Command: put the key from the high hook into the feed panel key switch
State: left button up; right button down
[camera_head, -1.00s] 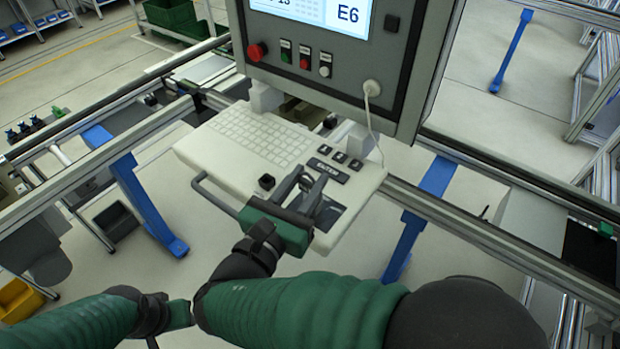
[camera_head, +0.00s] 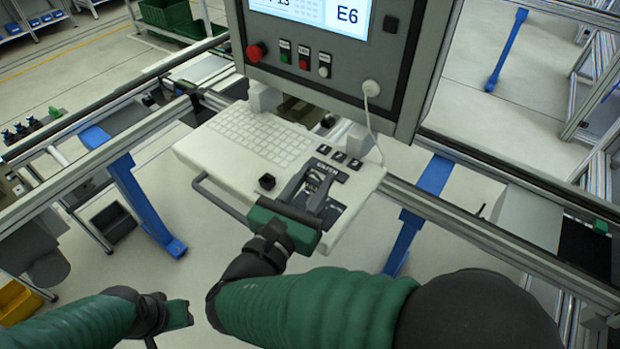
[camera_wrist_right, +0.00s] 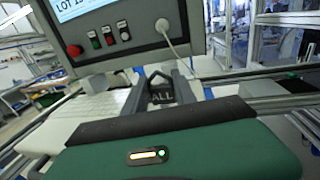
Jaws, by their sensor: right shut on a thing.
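My right gripper (camera_head: 316,172) has a green body and dark fingers, and reaches over the right part of a pale keyboard shelf (camera_head: 215,155). Its fingers are close to a black label with white letters. In the right wrist view, the fingers (camera_wrist_right: 161,77) point toward the label and the panel. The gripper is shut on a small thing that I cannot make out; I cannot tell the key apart. The grey panel (camera_head: 290,80) stands behind the shelf. I cannot pick out the key switch or a hook. My left gripper (camera_head: 182,314) is low at the left, its fingers unclear.
The panel carries a red knob (camera_head: 255,52), several small buttons and a white plug (camera_head: 371,88) with a hanging cable. A black knob (camera_head: 267,182) stands on the shelf, left of my right fingers. Metal rails run behind. Open floor lies below.

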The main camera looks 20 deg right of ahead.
jog(key=shift+d, duration=0.35)
jog(key=shift+a+f, duration=0.4)
dwell(0.3)
